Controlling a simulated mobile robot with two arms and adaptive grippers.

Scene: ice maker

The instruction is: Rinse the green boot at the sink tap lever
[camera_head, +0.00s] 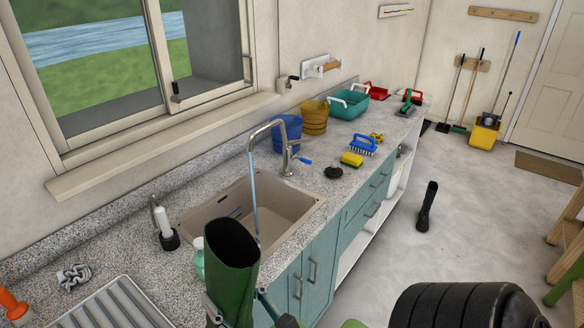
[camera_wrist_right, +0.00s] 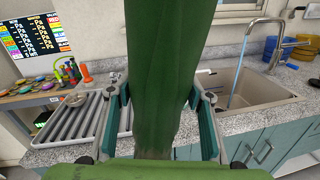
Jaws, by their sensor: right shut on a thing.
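The green boot (camera_head: 232,262) is upright, its open top facing up, in front of the sink's near edge. It also fills the middle of the right wrist view (camera_wrist_right: 158,75). My right gripper (camera_wrist_right: 160,115) is shut on the boot, one finger on each side. The boot's foot is out of view. The tap (camera_head: 268,128) runs a thin water stream (camera_head: 254,195) into the sink (camera_head: 228,202). In the right wrist view the stream falls to the right of the boot, apart from it. My left gripper is not in view.
A white bottle brush (camera_head: 162,225) stands left of the sink and a grey drying rack (camera_head: 115,305) nearer. Right of the sink are a blue bucket (camera_head: 287,132), yellow sponge (camera_head: 352,159) and blue brush (camera_head: 361,146). A black boot (camera_head: 427,207) stands on open floor.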

